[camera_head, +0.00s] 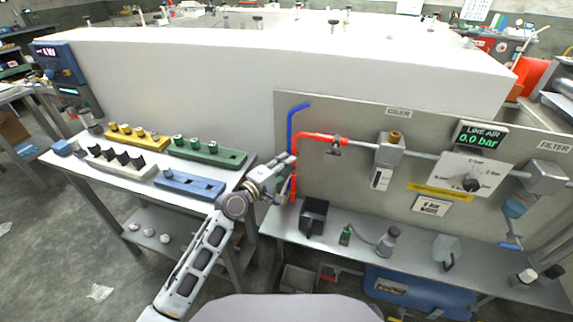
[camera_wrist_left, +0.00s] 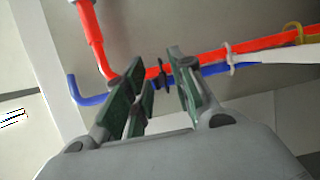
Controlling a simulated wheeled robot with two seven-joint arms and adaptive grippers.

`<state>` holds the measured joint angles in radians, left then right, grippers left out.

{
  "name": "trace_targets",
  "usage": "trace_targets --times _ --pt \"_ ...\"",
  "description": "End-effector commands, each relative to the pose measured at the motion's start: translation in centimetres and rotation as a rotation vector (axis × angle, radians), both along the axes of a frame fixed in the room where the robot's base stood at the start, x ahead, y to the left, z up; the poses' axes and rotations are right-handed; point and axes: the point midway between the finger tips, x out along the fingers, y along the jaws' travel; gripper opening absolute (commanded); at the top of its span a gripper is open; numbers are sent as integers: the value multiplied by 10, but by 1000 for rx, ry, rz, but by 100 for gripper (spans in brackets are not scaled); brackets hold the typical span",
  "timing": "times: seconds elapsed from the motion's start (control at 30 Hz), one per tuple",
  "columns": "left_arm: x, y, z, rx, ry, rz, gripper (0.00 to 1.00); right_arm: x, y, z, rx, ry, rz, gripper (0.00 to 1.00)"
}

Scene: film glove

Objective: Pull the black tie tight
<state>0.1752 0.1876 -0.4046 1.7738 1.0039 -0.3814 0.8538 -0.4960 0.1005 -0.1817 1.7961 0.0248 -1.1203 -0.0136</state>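The black tie (camera_wrist_left: 164,75) is a small dark band around the red hose (camera_wrist_left: 200,58) and the blue hose (camera_wrist_left: 93,100) in the left wrist view. Its tail and how tight it sits are too small to tell. My left gripper (camera_wrist_left: 158,64) has its green-padded fingers apart, one on each side of the black tie, with no clear grip on it. In the head view, my left gripper (camera_head: 286,170) is at the hoses by the panel's left edge and hides the tie. My right gripper is out of view.
A white tie (camera_wrist_left: 231,58) and a yellow tie (camera_wrist_left: 293,34) sit farther along the hoses. A black open bin (camera_head: 313,215) and small bottles stand on the shelf below the panel (camera_head: 360,190). Coloured blocks with knobs (camera_head: 207,153) fill the left table.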

Motion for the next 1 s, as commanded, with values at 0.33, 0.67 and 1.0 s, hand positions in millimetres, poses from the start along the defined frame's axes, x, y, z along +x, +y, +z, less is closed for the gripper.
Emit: trace_targets --times 0.33,0.67,1.0 --pt "4 -5 0 0 0 -1 25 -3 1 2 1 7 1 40" --pt "4 -4 0 0 0 -1 0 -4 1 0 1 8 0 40" --pt "4 -4 0 1 1 -1 0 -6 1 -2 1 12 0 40"
